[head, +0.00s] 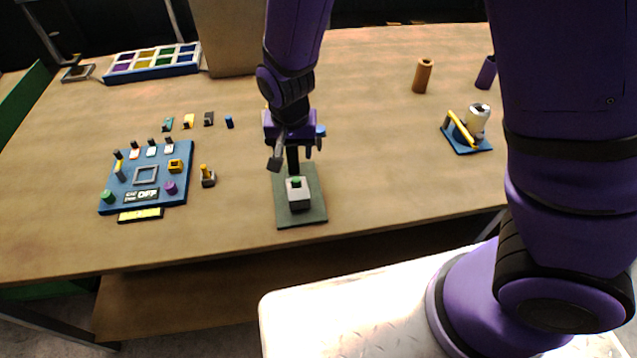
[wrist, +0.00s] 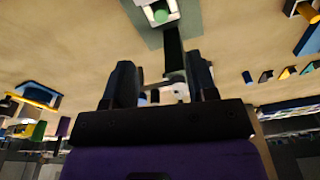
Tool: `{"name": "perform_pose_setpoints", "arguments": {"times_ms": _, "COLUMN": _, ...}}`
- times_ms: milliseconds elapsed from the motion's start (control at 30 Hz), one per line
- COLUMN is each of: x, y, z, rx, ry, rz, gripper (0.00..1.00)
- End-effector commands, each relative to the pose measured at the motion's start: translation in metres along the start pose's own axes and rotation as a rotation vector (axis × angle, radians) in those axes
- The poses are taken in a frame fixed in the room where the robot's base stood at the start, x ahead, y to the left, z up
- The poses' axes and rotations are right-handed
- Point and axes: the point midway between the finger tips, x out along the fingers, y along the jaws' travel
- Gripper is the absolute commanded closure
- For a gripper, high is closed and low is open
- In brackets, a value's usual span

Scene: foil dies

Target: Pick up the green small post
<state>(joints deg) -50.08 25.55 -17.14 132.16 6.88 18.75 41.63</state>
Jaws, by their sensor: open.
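A light grey block (head: 299,200) sits on the near part of this plate, with a small round green post (head: 297,182) on top. In the wrist view the green post (wrist: 161,16) shows at the top edge, beyond the fingers. A dark upright bar (wrist: 174,50) shows between the fingers and the plate. A green round knob (head: 108,197) also stands on the blue board at left.
The blue board (head: 128,186) carries several small parts. A small yellow-topped piece (head: 207,177) stands right of it. Several small blocks lie behind. A paint tray (head: 153,72) is at the back left. A blue stand (head: 466,147) holds a white roll at right. The table between is clear.

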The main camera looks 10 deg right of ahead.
Motion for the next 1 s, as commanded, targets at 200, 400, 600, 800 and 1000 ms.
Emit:
{"name": "perform_pose_setpoints", "arguments": {"times_ms": 200, "x": 0.025, "y": 0.000, "z": 0.001, "rx": 0.001, "ry": -0.001, "rz": 0.004, "gripper": 0.47}}
{"name": "perform_pose_setpoints", "arguments": {"times_ms": 400, "x": 0.049, "y": 0.000, "z": 0.000, "rx": 0.001, "ry": 0.000, "rz": 0.003, "gripper": 0.47}}
{"name": "perform_pose_setpoints", "arguments": {"times_ms": 600, "x": 0.059, "y": -0.001, "z": 0.001, "rx": 0.000, "ry": 0.000, "rz": 0.001, "gripper": 0.47}}
{"name": "perform_pose_setpoints", "arguments": {"times_ms": 800, "x": 0.083, "y": -0.002, "z": 0.004, "rx": 0.000, "ry": -0.002, "rz": 0.004, "gripper": 0.47}}
{"name": "perform_pose_setpoints", "arguments": {"times_ms": 1000, "x": 0.104, "y": -0.003, "z": 0.004, "rx": 0.000, "ry": -0.001, "rz": 0.002, "gripper": 0.47}}
